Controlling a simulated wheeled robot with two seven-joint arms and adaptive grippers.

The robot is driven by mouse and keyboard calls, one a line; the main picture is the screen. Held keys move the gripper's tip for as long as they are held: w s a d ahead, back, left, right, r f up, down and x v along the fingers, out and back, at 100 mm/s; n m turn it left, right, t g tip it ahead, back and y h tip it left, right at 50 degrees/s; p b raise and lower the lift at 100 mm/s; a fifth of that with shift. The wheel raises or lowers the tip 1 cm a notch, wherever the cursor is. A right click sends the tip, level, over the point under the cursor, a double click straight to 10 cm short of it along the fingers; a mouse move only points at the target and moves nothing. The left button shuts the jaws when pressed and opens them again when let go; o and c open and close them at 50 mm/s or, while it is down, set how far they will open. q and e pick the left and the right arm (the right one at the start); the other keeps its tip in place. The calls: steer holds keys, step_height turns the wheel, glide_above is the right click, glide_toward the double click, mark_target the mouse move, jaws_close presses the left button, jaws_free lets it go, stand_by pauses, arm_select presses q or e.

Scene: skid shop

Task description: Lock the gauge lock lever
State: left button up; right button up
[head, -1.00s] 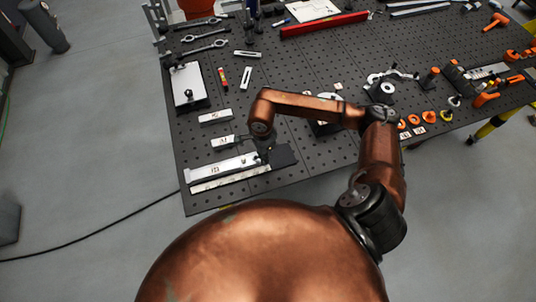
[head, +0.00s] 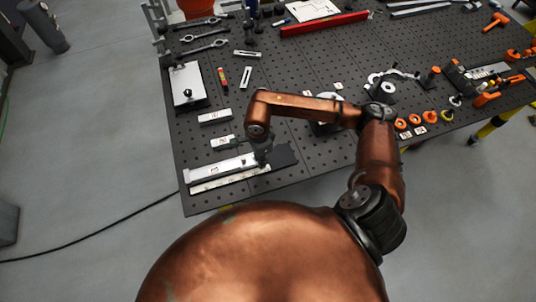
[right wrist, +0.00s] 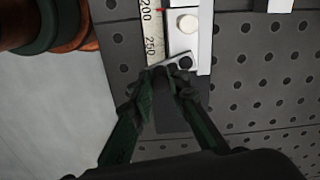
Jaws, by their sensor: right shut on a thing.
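The gauge (head: 222,169) is a long pale bar with a scale along its near edge, lying at the table's near left corner. In the right wrist view its scale (right wrist: 153,25) shows printed numbers beside a white round knob (right wrist: 188,22). My right gripper (head: 262,158) is down at the gauge's right end. In the right wrist view my right gripper (right wrist: 165,82) is shut on a small dark piece with a grey end, the lock lever (right wrist: 171,63), at the end of the scale. The fingers hide part of the lever, so its exact angle is hard to tell. My left gripper is not in view.
The dark perforated table (head: 300,85) carries small labelled blocks (head: 215,117), a clipboard-like plate (head: 188,86), wrenches (head: 205,46) and a red bar (head: 324,24). Orange-handled tools stand at the right. The table's near edge lies close to the gauge.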

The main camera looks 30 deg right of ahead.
steer(key=shift+a+f, duration=0.1)
steer(key=shift+a, duration=0.05)
steer(key=shift+a+b, duration=0.3)
steer(key=shift+a, duration=0.05)
steer(key=shift+w+a, duration=0.1)
steer(key=shift+o, duration=1.3)
steer(key=shift+a+b, duration=0.1)
steer(key=shift+b, duration=0.2)
steer(key=o, duration=0.5)
steer(key=shift+o, duration=0.4)
steer(key=shift+o, duration=1)
